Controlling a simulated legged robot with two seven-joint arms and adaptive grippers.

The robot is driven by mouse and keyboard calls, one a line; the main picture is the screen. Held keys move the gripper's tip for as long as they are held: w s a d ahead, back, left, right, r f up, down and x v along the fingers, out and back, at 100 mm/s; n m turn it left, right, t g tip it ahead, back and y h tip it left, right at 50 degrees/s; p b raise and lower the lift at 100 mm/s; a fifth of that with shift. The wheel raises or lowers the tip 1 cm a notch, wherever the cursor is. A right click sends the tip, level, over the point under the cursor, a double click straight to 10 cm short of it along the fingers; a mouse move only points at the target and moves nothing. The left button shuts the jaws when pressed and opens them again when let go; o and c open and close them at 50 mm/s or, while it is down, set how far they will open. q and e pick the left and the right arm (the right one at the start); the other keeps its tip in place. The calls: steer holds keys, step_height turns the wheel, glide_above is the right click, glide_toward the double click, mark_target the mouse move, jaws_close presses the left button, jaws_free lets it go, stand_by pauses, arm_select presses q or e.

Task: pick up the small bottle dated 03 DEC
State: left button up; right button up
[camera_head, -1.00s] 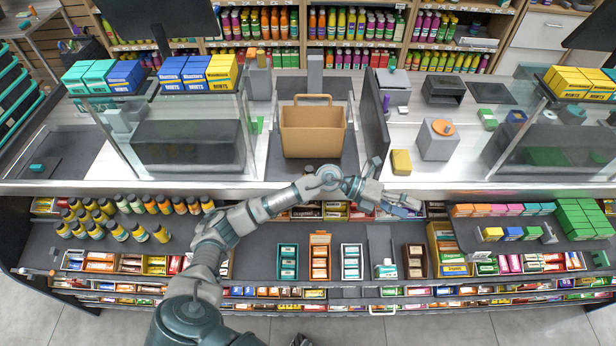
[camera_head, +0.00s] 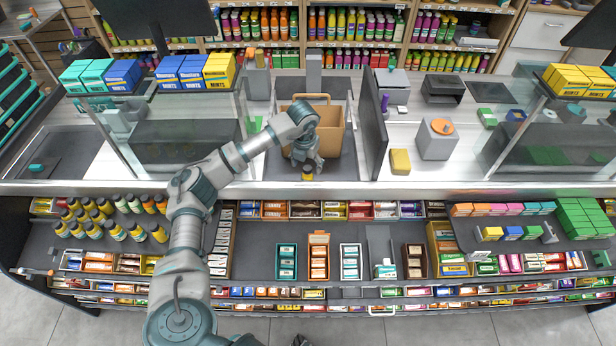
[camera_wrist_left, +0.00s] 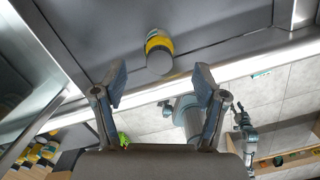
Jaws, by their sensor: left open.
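A small bottle (camera_head: 307,173) with a yellow label stands on the counter near its front edge, before the brown basket. It also shows in the left wrist view (camera_wrist_left: 158,46), with a dark round cap; no date can be read. My left gripper (camera_head: 306,161) is just behind and above it in the head view. In the left wrist view its two fingers (camera_wrist_left: 160,82) are spread and empty, and the bottle lies beyond their tips, roughly centred between them. Several similar small bottles (camera_head: 116,231) stand on the lower shelf at left. My right gripper is not in view.
The brown basket (camera_head: 333,130) stands close behind my gripper. A glass screen (camera_head: 215,130) is to the left and a dark upright panel (camera_head: 375,125) to the right. A yellow block (camera_head: 400,161) lies farther right. Candy boxes fill the shelf below.

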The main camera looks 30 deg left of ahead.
mark_target(308, 176)
arm_select(q)
steer(key=f, duration=0.5)
steer(key=w+f, duration=0.1)
steer(key=f, duration=0.1)
steer(key=shift+a+f, duration=0.25)
steer(key=shift+w+d+r, duration=0.1)
steer(key=shift+d, duration=0.1)
steer(key=c, duration=1.2)
